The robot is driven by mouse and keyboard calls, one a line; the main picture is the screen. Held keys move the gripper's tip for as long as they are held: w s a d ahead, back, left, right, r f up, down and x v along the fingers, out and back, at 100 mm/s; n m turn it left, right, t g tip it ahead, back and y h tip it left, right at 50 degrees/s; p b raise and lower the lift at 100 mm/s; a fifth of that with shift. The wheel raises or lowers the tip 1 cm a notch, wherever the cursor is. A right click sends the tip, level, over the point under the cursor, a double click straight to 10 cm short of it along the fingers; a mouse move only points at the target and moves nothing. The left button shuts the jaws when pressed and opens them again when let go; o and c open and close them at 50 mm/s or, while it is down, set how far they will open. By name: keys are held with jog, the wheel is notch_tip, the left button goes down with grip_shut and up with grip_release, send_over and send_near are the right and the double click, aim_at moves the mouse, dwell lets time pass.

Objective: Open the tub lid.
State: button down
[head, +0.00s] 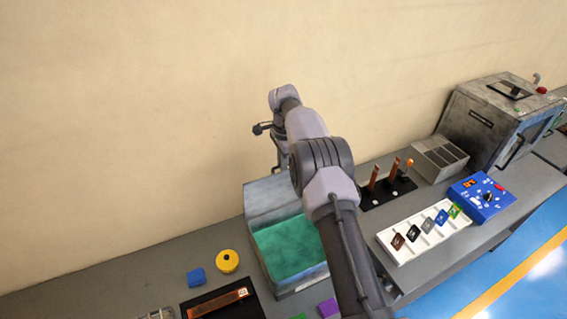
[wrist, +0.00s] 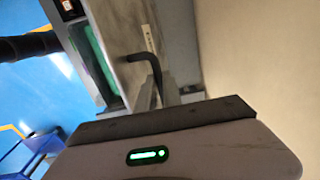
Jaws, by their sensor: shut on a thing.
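The tub (head: 300,279) is a grey metal box on the bench, with green liquid showing inside it. Its grey lid (head: 272,197) stands raised at the back, towards the wall. In the wrist view the lid (wrist: 128,75) shows as a grey panel, with the green liquid (wrist: 92,52) beyond its edge. A dark bent handle (wrist: 150,62) sticks out from the lid. My gripper (wrist: 163,98) is shut on this handle. In the head view my arm partly covers the tub, and the fingertips are hard to make out above the lid.
Right of the tub stand a black base with copper-coloured levers (head: 386,185), a white tray (head: 420,235) of coloured tiles, a blue control box (head: 482,196) and a grey machine (head: 495,120). Left are a yellow round piece (head: 228,261) and a blue block (head: 196,277). The wall is close behind.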

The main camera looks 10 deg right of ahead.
jog(key=shift+s+f, duration=0.1)
jog(key=shift+f, duration=0.15)
jog(key=c, duration=1.7)
grip_release()
jog(key=shift+o, duration=1)
jog(key=shift+w, duration=0.35)
jog(key=shift+s+r, duration=0.1)
jog(key=shift+s, duration=0.05)
jog(key=shift+r, duration=0.15)
notch_tip(320, 180, up, 17)
jog(key=s+p, duration=0.1)
jog(key=p, duration=0.2)
